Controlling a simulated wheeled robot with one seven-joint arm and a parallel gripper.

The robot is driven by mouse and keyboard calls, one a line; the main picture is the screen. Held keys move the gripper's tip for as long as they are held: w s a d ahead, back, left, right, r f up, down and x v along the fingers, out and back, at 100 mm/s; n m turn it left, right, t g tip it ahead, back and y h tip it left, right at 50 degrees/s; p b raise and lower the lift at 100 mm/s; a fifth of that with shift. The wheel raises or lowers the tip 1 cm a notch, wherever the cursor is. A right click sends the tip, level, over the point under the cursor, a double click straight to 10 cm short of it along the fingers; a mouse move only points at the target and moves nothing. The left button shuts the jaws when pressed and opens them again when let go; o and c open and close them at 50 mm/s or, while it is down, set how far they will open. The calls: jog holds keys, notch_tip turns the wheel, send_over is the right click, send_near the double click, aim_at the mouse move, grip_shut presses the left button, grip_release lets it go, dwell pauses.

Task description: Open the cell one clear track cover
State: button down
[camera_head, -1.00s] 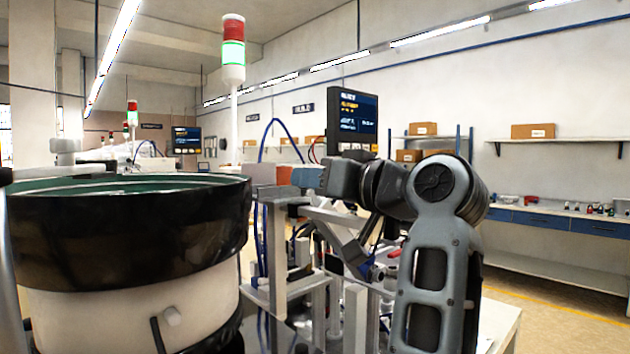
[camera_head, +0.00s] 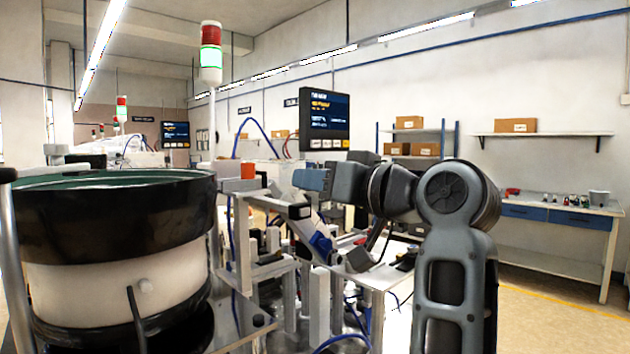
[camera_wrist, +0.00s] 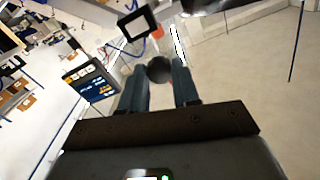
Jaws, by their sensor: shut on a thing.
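My gripper (camera_head: 308,180) is in the middle of the head view, right of the bowl feeder and above the track hardware. Its blue-grey fingers point left. In the wrist view, my gripper (camera_wrist: 160,68) has its two fingers on either side of a dark round knob (camera_wrist: 159,70) and is shut on it. The knob appears to be the handle of the track cover. The clear cover itself is hard to make out in either view, so I cannot tell its angle.
The black-rimmed bowl feeder (camera_head: 115,215) fills the left. A signal tower (camera_head: 210,60) and a monitor (camera_head: 324,118) stand behind the track. Metal posts and brackets (camera_head: 318,305) crowd the space below my gripper. Open floor (camera_head: 560,315) lies at the right.

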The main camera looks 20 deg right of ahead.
jog(key=c, duration=0.8)
grip_release()
jog(key=shift+b+v, duration=0.55)
jog(key=shift+v, duration=3.35)
